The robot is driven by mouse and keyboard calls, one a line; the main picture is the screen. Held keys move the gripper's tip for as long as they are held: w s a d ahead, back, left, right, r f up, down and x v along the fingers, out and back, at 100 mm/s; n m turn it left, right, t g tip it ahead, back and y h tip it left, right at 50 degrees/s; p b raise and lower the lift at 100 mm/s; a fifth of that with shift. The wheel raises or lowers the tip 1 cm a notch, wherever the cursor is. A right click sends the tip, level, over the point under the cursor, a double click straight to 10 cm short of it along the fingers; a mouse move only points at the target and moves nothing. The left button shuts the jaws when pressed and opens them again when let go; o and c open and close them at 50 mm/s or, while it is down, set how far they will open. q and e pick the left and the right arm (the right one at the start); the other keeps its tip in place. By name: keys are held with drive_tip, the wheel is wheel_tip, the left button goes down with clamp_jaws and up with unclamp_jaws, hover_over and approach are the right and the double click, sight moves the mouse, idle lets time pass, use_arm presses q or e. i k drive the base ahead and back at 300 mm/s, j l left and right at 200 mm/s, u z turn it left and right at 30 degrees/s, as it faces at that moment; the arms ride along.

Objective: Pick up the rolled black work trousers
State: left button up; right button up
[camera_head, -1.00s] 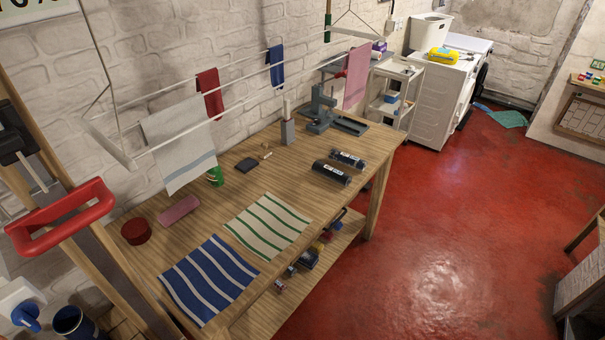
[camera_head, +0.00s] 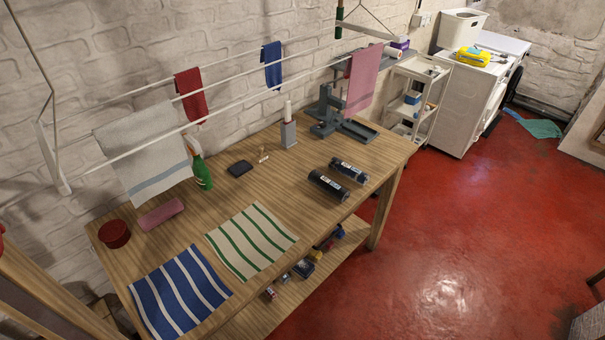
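Two dark rolls lie side by side on the wooden table, toward its right end. The nearer roll (camera_head: 328,186) is black with a small pale marking. The farther roll (camera_head: 349,170) is dark with a pale band or label. Both look like rolled items, but I cannot tell for sure which is the black work trousers. Neither of my grippers is in view.
Red floor (camera_head: 450,240) is clear at right.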

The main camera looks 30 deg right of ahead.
sight(331, 188)
drive_tip(key=i+l+u, duration=0.1)
drive_tip(key=l+u, duration=0.25)
drive_tip(key=l, duration=1.15)
drive_tip(key=k+l+u, duration=0.1)
drive_tip(key=l+u, duration=0.25)
drive_tip(key=l, duration=1.15)
